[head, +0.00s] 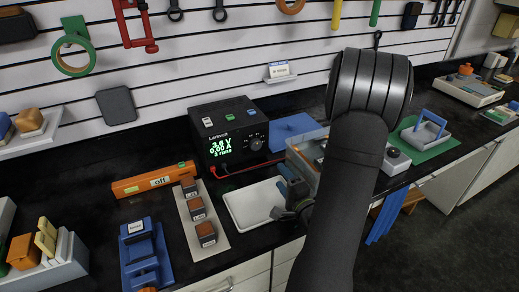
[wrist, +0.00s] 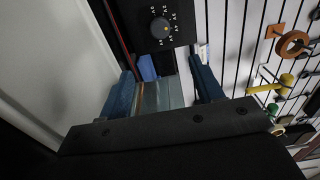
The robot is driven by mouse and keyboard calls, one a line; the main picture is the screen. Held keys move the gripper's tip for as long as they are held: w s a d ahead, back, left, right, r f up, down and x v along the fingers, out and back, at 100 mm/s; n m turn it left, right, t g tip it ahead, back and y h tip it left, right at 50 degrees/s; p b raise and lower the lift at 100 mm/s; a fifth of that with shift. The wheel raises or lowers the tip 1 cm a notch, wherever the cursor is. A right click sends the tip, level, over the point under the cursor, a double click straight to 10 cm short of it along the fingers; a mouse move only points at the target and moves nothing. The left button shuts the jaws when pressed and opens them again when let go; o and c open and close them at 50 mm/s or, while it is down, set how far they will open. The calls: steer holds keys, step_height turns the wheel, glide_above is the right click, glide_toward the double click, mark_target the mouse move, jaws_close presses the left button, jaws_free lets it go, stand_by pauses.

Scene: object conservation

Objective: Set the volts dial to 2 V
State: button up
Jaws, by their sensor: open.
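The black Lartvolt power supply (head: 228,135) stands on the dark bench in the head view, with a green lit display that seems to read 3.6 on its top line. Its round volts dial (head: 256,143) is right of the display. In the wrist view the dial (wrist: 160,28) is a grey knob ringed by small white marks; its exact setting is too small to read. My gripper (head: 283,192) is in front of the supply, low and to the right, apart from the dial. In the wrist view its blue fingers (wrist: 162,68) are spread and empty, with the dial beyond them.
A white tray (head: 235,222) lies just left of my gripper. A clear bin (head: 300,165) stands close behind it, partly hidden by my arm. A red lead (head: 235,171) runs along the supply's front. A mat with several small blocks (head: 185,222) lies left of the tray.

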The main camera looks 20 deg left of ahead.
mark_target(258, 146)
steer(key=x, duration=1.6)
steer(key=shift+w+a, duration=0.15)
steer(key=shift+c, duration=0.2)
steer(key=c, duration=0.9)
